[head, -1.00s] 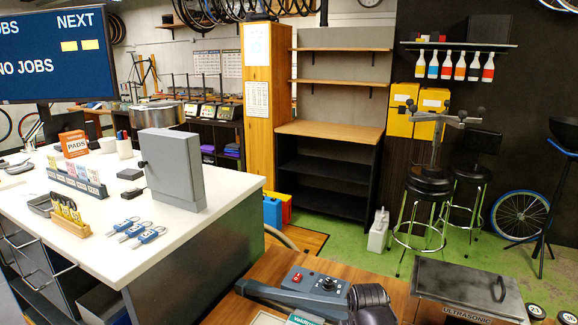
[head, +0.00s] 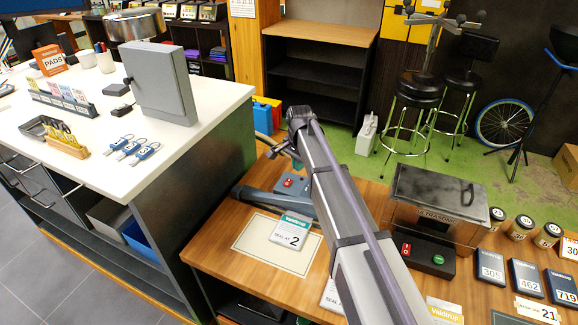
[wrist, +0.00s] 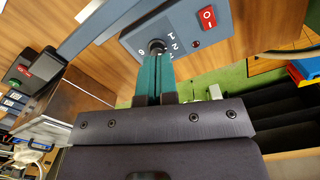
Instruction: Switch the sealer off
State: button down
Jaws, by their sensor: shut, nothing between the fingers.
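The sealer (head: 265,203) is a blue-grey bar device on the wooden bench, partly hidden behind my arm in the head view. Its control panel shows in the wrist view, with a red rocker switch (wrist: 207,17), a small red light (wrist: 195,45) and a black dial knob (wrist: 157,46) with numbers around it. My gripper (wrist: 155,62) is shut and empty, its teal fingers together. The fingertips are at or just in front of the knob, below and left of the red switch in the picture. I cannot tell whether they touch the knob. The switch's position is unclear.
A card reading "SEAL AT 2" (head: 291,232) lies on a pale mat (head: 253,250) in front of the sealer. The ultrasonic cleaner (head: 436,208) stands to the right, with cups and numbered boxes beyond. The white counter (head: 190,140) is at the left.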

aim_at(289, 180)
jog(key=w+a+m, duration=0.2)
jog(key=w+m, duration=0.7)
jog(key=m, duration=0.4)
jog(key=shift+w+a+r+m, duration=0.25)
jog(key=shift+w+a+m, duration=0.05)
jog(key=shift+m, duration=0.1)
notch_tip(289, 180, down, 14)
jog(key=b, duration=1.4)
